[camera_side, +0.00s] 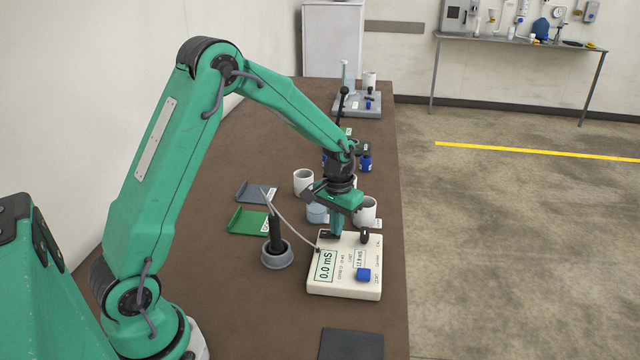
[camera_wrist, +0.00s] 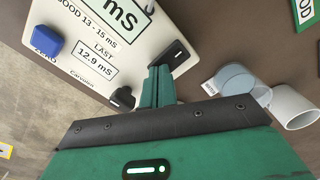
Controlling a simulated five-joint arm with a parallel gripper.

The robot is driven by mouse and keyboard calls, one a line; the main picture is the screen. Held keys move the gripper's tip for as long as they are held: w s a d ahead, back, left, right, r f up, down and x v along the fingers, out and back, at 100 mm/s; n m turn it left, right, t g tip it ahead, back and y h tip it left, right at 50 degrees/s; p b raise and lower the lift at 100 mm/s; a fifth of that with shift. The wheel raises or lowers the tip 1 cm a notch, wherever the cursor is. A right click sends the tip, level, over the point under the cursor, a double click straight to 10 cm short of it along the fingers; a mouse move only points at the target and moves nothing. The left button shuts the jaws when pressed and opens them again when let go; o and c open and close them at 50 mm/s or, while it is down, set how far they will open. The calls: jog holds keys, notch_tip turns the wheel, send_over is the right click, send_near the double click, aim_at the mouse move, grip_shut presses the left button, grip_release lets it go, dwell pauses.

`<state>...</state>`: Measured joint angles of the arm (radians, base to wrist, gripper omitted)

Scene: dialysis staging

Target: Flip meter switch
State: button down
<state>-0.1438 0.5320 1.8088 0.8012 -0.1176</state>
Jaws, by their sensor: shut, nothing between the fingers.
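The meter (camera_side: 343,288) is a pale box on the brown table; its side-view display reads 0.0 mS. In the wrist view the meter (camera_wrist: 85,30) shows "LAST 12.9 mS" and a blue button (camera_wrist: 48,41). Two small black parts sit along its far edge: one (camera_wrist: 122,98) beside the fingers, the other (camera_wrist: 177,54) just beyond them. I cannot tell which is the switch or its position. My gripper (camera_side: 337,234) is shut and empty, pointing down at the meter's far edge. Its fingers (camera_wrist: 158,88) show between the black parts; contact is unclear.
A dark probe (camera_side: 276,236) stands in a grey holder left of the meter, its cable reaching the meter. White cups (camera_side: 304,181) and a light blue container (camera_side: 317,213) stand close behind. Green (camera_side: 248,221) and grey (camera_side: 256,190) trays lie left. A dark mat (camera_side: 350,345) lies in front.

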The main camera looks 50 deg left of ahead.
dwell(0.4)
jog(key=shift+r, duration=3.45)
jog(key=s+d+r+m+t, duration=0.15)
jog(key=s+d+r, duration=0.25)
jog(key=s+r, duration=0.55)
jog(key=s+d+r+t, duration=0.1)
jog(key=s+t, duration=0.1)
jog(key=s, duration=0.5)
jog(key=s+d+r+m+t, duration=0.1)
jog(key=s+r+t, duration=0.1)
jog(key=s, duration=0.4)
jog(key=shift+s+d+r, duration=0.2)
jog(key=shift+s+d, duration=0.1)
jog(key=shift+s, duration=0.1)
jog(key=shift+m, duration=0.25)
